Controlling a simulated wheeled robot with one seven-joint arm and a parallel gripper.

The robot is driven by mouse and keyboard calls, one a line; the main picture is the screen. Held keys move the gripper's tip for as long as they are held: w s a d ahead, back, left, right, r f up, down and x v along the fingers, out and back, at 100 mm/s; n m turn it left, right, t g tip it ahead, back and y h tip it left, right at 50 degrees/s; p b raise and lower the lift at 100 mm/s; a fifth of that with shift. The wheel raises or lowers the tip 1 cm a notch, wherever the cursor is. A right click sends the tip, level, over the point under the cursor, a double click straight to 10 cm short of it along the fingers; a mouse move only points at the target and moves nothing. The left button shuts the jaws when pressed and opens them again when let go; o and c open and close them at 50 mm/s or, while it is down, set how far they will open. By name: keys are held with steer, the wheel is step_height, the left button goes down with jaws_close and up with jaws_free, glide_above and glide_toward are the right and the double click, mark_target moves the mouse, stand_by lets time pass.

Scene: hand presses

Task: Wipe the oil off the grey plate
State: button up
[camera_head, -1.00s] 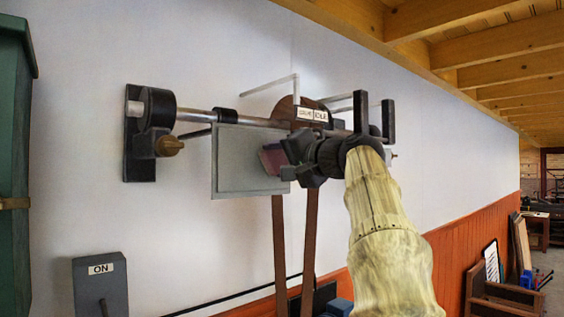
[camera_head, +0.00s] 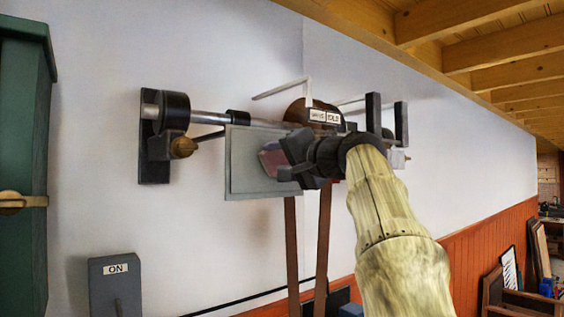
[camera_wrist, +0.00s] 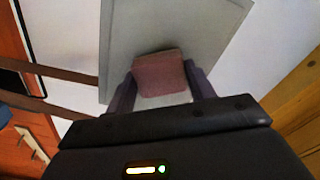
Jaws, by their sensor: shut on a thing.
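The grey plate (camera_head: 243,165) hangs upright in front of the wall machine, below its shaft; it also fills the upper middle of the wrist view (camera_wrist: 190,25). My gripper (camera_head: 285,164) is shut on a dull red, block-like pad (camera_wrist: 160,75), whose edge also shows in the head view (camera_head: 271,158). The pad is in front of the plate's right part and looks to be at or very near its face; I cannot tell if it touches. My gripper and the pad hide part of the plate. I cannot make out any oil on the visible part.
A steel shaft (camera_head: 210,117) with a black pulley (camera_head: 172,112) runs along the wall above the plate. Brown belts (camera_head: 291,240) hang below. A grey ON switch box (camera_head: 115,285) is at lower left, a green cabinet (camera_head: 22,170) at far left. The wall between is clear.

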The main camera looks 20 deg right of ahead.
steer(key=shift+s+a+b, duration=0.2)
steer(key=shift+a, duration=0.65)
steer(key=shift+s+a+b, duration=0.15)
steer(key=shift+a, duration=0.7)
steer(key=shift+s+a, duration=0.2)
steer(key=shift+a, duration=0.6)
steer(key=shift+s+a, duration=0.2)
steer(key=shift+a, duration=0.6)
steer(key=shift+s+b, duration=0.15)
steer(key=shift+b, duration=0.2)
steer(key=shift+b+v, duration=0.95)
steer(key=shift+v, duration=1.95)
steer(key=shift+b+v, duration=0.4)
steer(key=shift+v, duration=1.05)
steer(key=shift+d, duration=0.1)
